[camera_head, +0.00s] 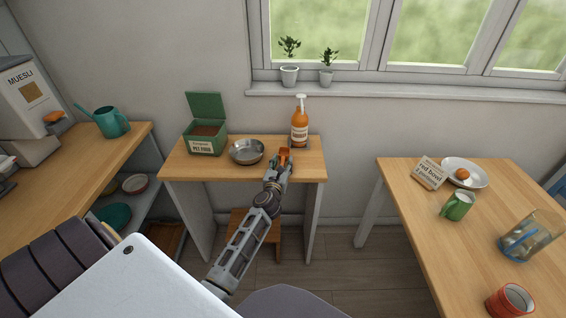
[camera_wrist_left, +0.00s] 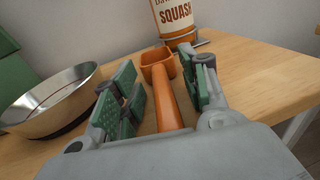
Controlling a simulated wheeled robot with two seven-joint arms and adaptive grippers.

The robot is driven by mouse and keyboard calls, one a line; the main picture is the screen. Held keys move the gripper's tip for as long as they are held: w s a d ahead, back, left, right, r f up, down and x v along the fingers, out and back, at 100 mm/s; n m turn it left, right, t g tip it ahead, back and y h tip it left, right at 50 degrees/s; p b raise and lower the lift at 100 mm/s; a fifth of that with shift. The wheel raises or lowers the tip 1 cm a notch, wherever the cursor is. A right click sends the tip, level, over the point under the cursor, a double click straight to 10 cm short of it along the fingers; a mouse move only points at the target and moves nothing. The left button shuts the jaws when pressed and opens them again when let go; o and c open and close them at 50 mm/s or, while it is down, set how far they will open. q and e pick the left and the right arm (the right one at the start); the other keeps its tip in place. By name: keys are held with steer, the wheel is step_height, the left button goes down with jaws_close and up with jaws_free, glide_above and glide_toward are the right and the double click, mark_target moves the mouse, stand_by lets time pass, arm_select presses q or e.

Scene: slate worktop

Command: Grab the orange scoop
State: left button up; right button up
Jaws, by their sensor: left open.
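The orange scoop (camera_wrist_left: 167,98) lies on the small middle table, its handle pointing toward my left wrist and its cup at the far end. My left gripper (camera_wrist_left: 160,95) is open, with one green-padded finger on each side of the scoop's handle. I cannot tell whether either finger touches it. In the head view the scoop (camera_head: 284,154) shows just beyond the left gripper (camera_head: 279,164), which hides most of its handle. My right gripper is not in view.
A metal bowl (camera_head: 247,152) stands left of the scoop, close to the left finger. An orange squash bottle (camera_head: 299,128) stands just behind the scoop. A green pet food box (camera_head: 205,138) is at the table's left. The table (camera_head: 310,170) is clear at its right.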

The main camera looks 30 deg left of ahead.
mark_target(282, 163)
arm_select(q)
steer(key=shift+c, duration=0.4)
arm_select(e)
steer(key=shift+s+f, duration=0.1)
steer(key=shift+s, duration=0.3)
arm_select(q)
jaws_close()
steer(key=shift+r, duration=0.2)
